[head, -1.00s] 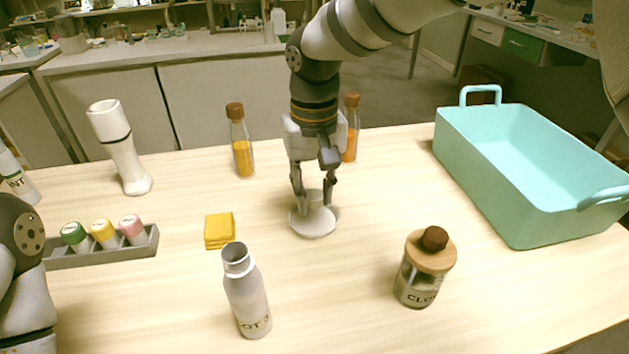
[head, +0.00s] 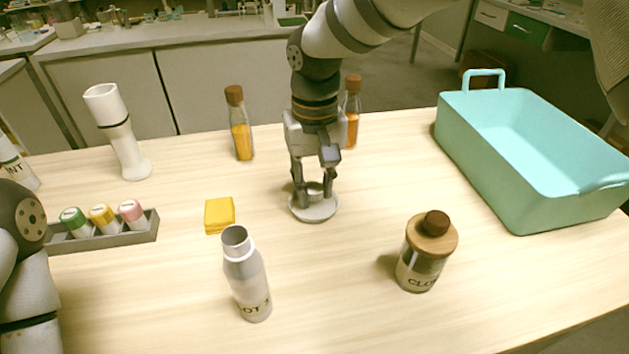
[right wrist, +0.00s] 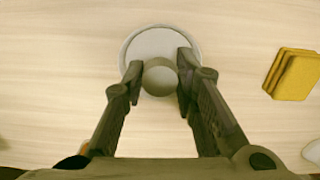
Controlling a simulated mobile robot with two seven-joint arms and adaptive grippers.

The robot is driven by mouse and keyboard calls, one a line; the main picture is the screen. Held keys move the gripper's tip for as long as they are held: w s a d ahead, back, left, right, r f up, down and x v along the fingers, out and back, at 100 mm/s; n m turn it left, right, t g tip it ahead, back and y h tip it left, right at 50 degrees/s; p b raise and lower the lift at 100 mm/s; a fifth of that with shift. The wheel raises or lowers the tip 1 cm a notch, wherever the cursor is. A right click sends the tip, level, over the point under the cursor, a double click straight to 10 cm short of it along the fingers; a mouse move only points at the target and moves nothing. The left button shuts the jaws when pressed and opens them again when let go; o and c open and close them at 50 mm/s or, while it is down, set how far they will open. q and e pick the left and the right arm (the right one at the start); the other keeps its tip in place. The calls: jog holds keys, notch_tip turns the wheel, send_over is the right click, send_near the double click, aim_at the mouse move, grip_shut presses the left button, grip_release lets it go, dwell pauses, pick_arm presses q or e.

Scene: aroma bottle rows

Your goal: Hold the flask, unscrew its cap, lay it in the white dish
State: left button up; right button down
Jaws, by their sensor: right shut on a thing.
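The grey flask (head: 247,280), with lettering on its side, stands upright and uncapped at the table's front, with no gripper on it. A round white dish (head: 314,213) lies on the table to its upper right; it also shows in the right wrist view (right wrist: 135,48). My right gripper (head: 315,190) is over the dish, shut on the small grey cap (right wrist: 160,78). In the right wrist view a fingertip is on each side of the cap. Whether the cap touches the dish I cannot tell. My left arm shows at the left edge; its gripper is out of view.
A jar with a wooden lid (head: 427,255) stands right of the dish, a turquoise basket (head: 490,160) farther right. A yellow cloth stack (head: 219,214) and a grey rack of small bottles (head: 130,238) lie left. Two cork-topped bottles and a white vase (head: 125,145) stand behind.

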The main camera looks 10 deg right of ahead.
jog(key=shift+f, duration=1.15)
jog(key=c, duration=1.2)
grip_release()
